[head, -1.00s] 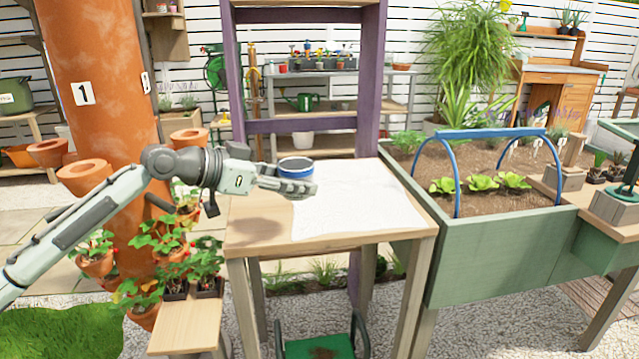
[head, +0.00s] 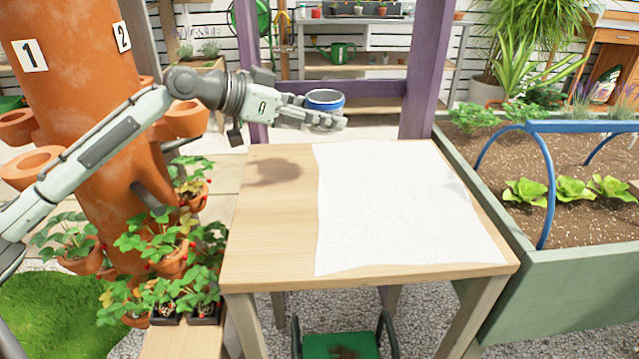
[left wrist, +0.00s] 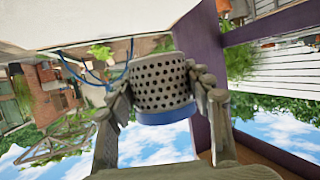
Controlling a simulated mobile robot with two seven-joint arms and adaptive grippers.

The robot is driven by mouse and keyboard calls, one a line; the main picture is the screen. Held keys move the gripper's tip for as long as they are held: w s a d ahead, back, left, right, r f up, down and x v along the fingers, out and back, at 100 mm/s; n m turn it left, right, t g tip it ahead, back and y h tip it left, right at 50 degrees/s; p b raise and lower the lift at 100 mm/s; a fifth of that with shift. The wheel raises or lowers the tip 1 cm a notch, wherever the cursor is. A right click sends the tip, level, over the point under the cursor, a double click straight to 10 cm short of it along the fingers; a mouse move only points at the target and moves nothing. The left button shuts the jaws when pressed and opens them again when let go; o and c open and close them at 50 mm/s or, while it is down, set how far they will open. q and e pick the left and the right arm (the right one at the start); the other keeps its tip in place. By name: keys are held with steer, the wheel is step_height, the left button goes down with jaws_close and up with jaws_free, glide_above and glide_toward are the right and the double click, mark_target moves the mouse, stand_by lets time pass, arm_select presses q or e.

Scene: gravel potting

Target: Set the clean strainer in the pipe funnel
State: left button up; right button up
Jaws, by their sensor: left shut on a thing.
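My left gripper (head: 328,118) is shut on the strainer (head: 324,100), a small grey cup with a blue rim. It holds it level, rim up, above the back edge of the wooden table. In the left wrist view the strainer (left wrist: 163,85) shows its grey, perforated wall between the two fingers, with the blue rim at the lower side of the picture. I cannot see inside it. A large terracotta pipe (head: 75,90) with labels 1 and 2 stands at the left. Its top is out of view, and I see no funnel. My right gripper is not in view.
The wooden table (head: 262,225) holds only a white cloth (head: 410,215). Cup-like pots and strawberry plants (head: 165,235) stick out from the pipe below my left arm. A green raised bed (head: 560,290) with blue hoops stands at the right. A purple post (head: 422,75) rises behind the table.

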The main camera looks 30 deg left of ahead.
arm_select(q)
glide_above(291, 204)
step_height(291, 204, down, 6)
steer(key=shift+b, duration=0.4)
steer(key=shift+f, duration=0.15)
step_height(291, 204, down, 3)
steer(key=shift+f, duration=0.4)
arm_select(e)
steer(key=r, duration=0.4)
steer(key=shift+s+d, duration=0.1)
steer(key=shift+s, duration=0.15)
arm_select(q)
steer(key=o, duration=1.2)
steer(key=shift+f, duration=0.1)
steer(key=shift+c, duration=0.2)
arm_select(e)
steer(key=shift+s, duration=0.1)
